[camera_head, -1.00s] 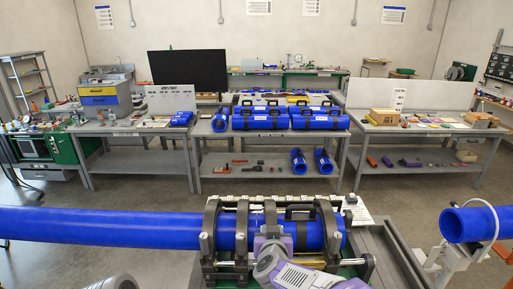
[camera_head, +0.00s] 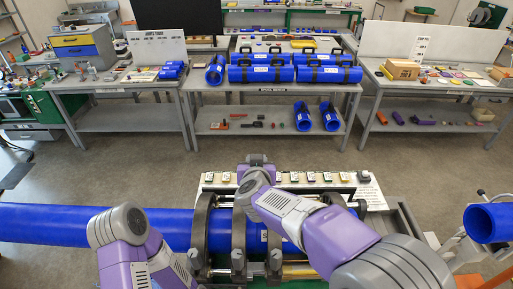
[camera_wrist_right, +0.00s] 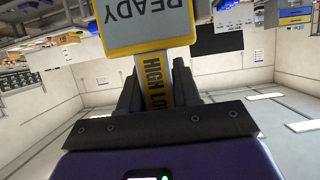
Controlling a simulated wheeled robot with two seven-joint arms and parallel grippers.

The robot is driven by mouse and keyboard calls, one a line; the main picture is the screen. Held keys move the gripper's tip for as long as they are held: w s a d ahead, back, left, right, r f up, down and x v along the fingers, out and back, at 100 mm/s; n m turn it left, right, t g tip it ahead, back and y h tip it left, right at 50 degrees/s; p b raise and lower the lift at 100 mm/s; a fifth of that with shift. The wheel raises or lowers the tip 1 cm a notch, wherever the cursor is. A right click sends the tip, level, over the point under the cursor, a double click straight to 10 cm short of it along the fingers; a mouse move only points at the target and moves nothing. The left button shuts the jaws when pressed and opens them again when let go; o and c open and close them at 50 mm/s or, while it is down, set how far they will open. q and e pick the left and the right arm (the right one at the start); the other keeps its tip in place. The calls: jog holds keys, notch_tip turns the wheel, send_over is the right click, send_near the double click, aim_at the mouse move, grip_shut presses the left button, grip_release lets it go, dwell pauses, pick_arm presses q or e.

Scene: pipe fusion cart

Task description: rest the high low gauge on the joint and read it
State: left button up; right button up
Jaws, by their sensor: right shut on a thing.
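The high low gauge (camera_wrist_right: 157,70) is a yellow tool with a grey display that reads READY, upside down in the right wrist view. My right gripper (camera_wrist_right: 158,95) is shut on its yellow stem, with a dark finger on each side. In the head view my right forearm crosses over the cart, and its jaws and the gauge cannot be made out. The blue pipe (camera_head: 60,225) lies in the dark ring clamps (camera_head: 201,235) of the fusion cart. My right arm covers part of the clamps, and the joint seam cannot be made out. My left arm shows at lower left without its gripper.
A strip of small blocks (camera_head: 300,178) runs behind the clamps, with a white card (camera_head: 371,190) at its right end. Another blue pipe end (camera_head: 488,222) stands at far right. Benches with blue pipe pieces (camera_head: 328,74) are beyond open floor.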

jog(key=shift+s+r, duration=0.3)
jog(key=shift+s, duration=0.35)
jog(key=shift+w+f, duration=0.1)
jog(key=shift+w, duration=0.05)
jog(key=shift+f, duration=0.35)
pick_arm(q)
jog(key=shift+s+f+b, duration=0.45)
jog(key=shift+f+b, duration=0.25)
jog(key=shift+b, duration=0.1)
pick_arm(e)
jog(key=shift+f, duration=0.7)
pick_arm(q)
notch_tip(320, 180, down, 2)
jog(key=shift+w+f+b, duration=0.1)
jog(key=shift+f+b, duration=0.1)
jog(key=shift+b, duration=1)
pick_arm(e)
notch_tip(320, 180, down, 4)
jog(key=shift+r, duration=0.25)
pick_arm(q)
jog(key=shift+f+b, duration=0.9)
jog(key=shift+f, duration=0.05)
pick_arm(e)
jog(key=shift+f, duration=1.6)
pick_arm(q)
jog(key=shift+f+b, duration=0.35)
jog(key=shift+b, duration=0.05)
pick_arm(e)
jog(key=shift+f, duration=0.6)
jog(key=shift+f, duration=0.2)
